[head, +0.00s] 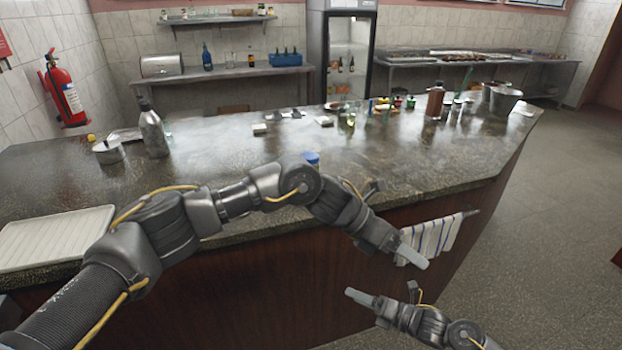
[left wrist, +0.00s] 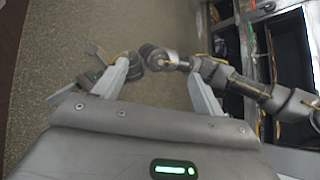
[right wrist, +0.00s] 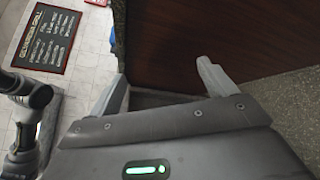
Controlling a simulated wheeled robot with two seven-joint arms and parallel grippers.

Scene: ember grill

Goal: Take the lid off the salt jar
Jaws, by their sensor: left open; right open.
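A small jar with a blue lid (head: 311,157) stands on the dark counter (head: 215,165). I take it for the salt jar, but no label can be read. Its lower part is mostly hidden behind my left arm. My left gripper (head: 418,260) is off the counter's front side, low and to the right of the jar; its fingers show apart and empty in the left wrist view (left wrist: 160,80). My right gripper (head: 358,297) is lower, in front of the counter's wooden face; its fingers are apart and empty in the right wrist view (right wrist: 163,82).
A white tray (head: 60,237) lies at the counter's left front. A grey bottle (head: 153,135) and a metal pot (head: 108,152) stand at the back left. A striped towel (head: 430,238) hangs on the front side near my left gripper. Bottles and bowls crowd the right end.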

